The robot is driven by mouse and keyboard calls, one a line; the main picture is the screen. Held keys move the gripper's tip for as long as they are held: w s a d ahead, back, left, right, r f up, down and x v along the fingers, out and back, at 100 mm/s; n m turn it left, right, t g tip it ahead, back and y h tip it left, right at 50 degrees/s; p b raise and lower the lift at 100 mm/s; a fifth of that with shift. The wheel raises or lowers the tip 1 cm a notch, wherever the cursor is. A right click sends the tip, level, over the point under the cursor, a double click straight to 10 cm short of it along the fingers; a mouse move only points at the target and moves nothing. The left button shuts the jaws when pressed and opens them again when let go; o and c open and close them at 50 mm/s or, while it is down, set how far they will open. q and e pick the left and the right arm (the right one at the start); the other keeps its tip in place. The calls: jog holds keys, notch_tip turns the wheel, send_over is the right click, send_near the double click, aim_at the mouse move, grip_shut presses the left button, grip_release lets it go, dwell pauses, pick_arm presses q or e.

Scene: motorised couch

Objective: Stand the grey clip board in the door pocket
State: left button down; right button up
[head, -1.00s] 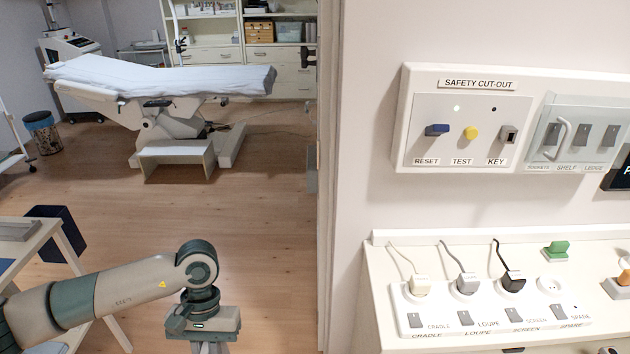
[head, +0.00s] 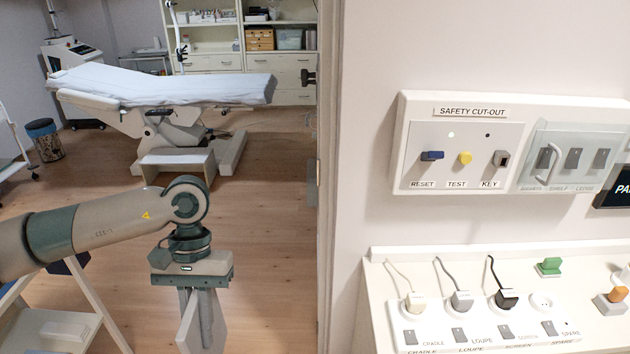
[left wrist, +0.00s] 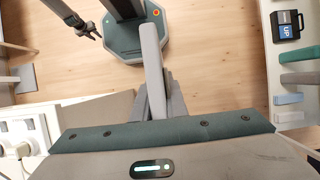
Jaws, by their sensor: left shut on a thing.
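My left gripper (head: 203,287) hangs pointing down in the head view, left of the door frame. It is shut on the grey clip board (head: 190,328), a thin pale slab hanging upright below the jaws. The board (left wrist: 151,60) also shows narrow, nearly edge-on, in the left wrist view, with the left gripper's fingers (left wrist: 155,98) on it. My right gripper (left wrist: 87,32) shows small at the top of the left wrist view, its fingers apart and empty.
A door frame (head: 328,200) stands right of the left gripper. Right of it are a safety cut-out panel (head: 460,150) and a socket strip (head: 480,325). A white-framed table (head: 95,300) is at lower left. The couch (head: 160,88) stands behind; open floor (head: 265,220) lies between.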

dwell(0.5)
pick_arm(q)
jog(key=w+b+x, duration=0.2)
jog(key=x, duration=0.7)
jog(key=w+f+b+x, duration=0.1)
jog(key=w+b+x, duration=0.1)
jog(key=x, duration=0.8)
jog(key=shift+f+b, duration=0.5)
jog(key=shift+b, duration=0.3)
jog(key=shift+s, duration=0.1)
